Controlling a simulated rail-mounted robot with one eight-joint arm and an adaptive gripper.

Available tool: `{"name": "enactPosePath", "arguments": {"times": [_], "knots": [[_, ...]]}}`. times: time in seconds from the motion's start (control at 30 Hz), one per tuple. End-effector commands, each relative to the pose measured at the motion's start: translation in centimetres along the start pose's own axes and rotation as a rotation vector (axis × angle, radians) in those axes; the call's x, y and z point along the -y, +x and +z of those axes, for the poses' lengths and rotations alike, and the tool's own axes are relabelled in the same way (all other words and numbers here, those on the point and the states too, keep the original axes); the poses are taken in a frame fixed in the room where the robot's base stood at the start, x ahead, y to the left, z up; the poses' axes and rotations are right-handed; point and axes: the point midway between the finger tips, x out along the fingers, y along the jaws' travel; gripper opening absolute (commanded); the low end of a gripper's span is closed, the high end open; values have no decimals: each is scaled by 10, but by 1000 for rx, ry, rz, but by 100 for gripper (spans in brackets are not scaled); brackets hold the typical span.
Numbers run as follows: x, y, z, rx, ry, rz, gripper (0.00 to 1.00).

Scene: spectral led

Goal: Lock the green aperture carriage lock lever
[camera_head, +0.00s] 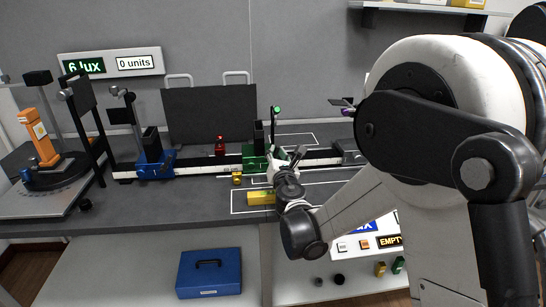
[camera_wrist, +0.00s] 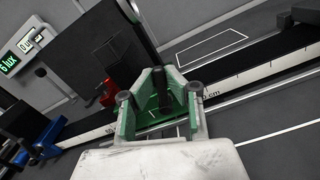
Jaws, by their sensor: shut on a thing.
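The green aperture carriage (camera_head: 254,160) sits on the black rail, with a dark upright post and a green-tipped rod above it. My gripper (camera_head: 290,160) reaches it from the front right. In the wrist view, my gripper's two grey fingers (camera_wrist: 160,95) stand on either side of a dark part of the green carriage (camera_wrist: 150,117). The gripper is shut on a part of the carriage, apparently its lock lever. The lever is mostly hidden between the fingers, so its exact angle cannot be told.
A black panel (camera_head: 210,112) stands behind. A yellow block (camera_head: 261,198) lies in front. The display (camera_head: 84,66) reads 6 lux. A blue case (camera_head: 209,280) lies below.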

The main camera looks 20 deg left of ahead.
Motion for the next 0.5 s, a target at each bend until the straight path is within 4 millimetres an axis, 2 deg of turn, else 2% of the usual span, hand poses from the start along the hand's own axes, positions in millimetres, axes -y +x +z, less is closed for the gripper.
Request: {"name": "enactPosePath", "arguments": {"times": [0.2, 0.5], "knots": [[8, -1, -2, 0, 153, 0, 0], [14, -1, -3, 0, 277, 0, 0]]}}
